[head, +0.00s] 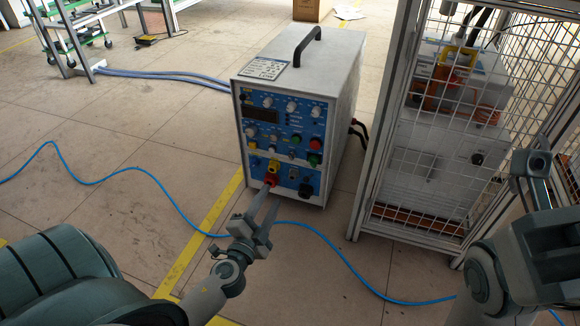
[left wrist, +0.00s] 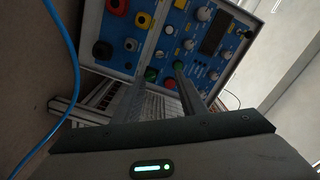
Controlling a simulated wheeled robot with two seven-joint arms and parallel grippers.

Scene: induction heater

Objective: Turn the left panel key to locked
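The heater unit (head: 300,75) is a grey box with a black top handle and a blue front panel (head: 262,132) of knobs, buttons and sockets. The panel also shows in the left wrist view (left wrist: 185,14), turned on its side. Small silver fittings (left wrist: 130,45) sit on its lower section; I cannot tell which fitting is the left panel key or how it is turned. My left gripper (head: 271,197) is open and empty, its fingers reaching toward the panel's lower edge. Its spread fingers also show in the left wrist view (left wrist: 154,80). My right gripper (head: 530,165) is at the far right, its opening unclear.
A metal mesh cage (head: 440,135) with equipment inside stands close to the right of the unit. A blue cable (head: 330,248) runs across the floor below my left gripper. A wheeled rack (head: 70,30) stands at the back left. The floor left of the unit is mostly clear.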

